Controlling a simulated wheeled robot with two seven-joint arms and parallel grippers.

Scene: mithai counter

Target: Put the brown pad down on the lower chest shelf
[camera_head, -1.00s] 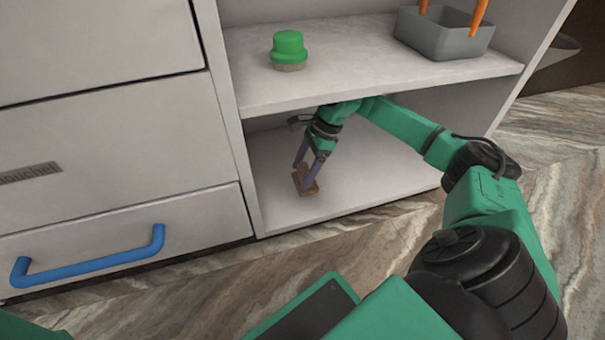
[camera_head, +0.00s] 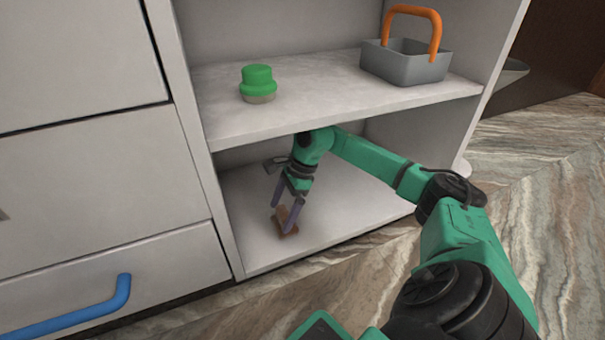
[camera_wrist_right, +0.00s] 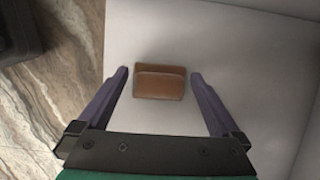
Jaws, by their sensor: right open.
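The brown pad (camera_head: 281,228) lies on the lower chest shelf (camera_head: 340,213), towards its left front part. In the right wrist view the pad (camera_wrist_right: 160,82) sits between the two purple fingers, with a gap on each side. My right gripper (camera_head: 283,217) is open over the pad, reaching in under the upper shelf, and its fingers hide part of the pad in the head view. The lower shelf also shows as a pale surface in the wrist view (camera_wrist_right: 215,45). My left gripper is not in view.
The upper shelf (camera_head: 310,95) lies just above my right arm. It bears a green-topped brush or jar (camera_head: 258,84) and a grey basket (camera_head: 405,66) with an orange handle. Drawers with a blue handle (camera_head: 75,318) stand at the left. The right part of the lower shelf is bare.

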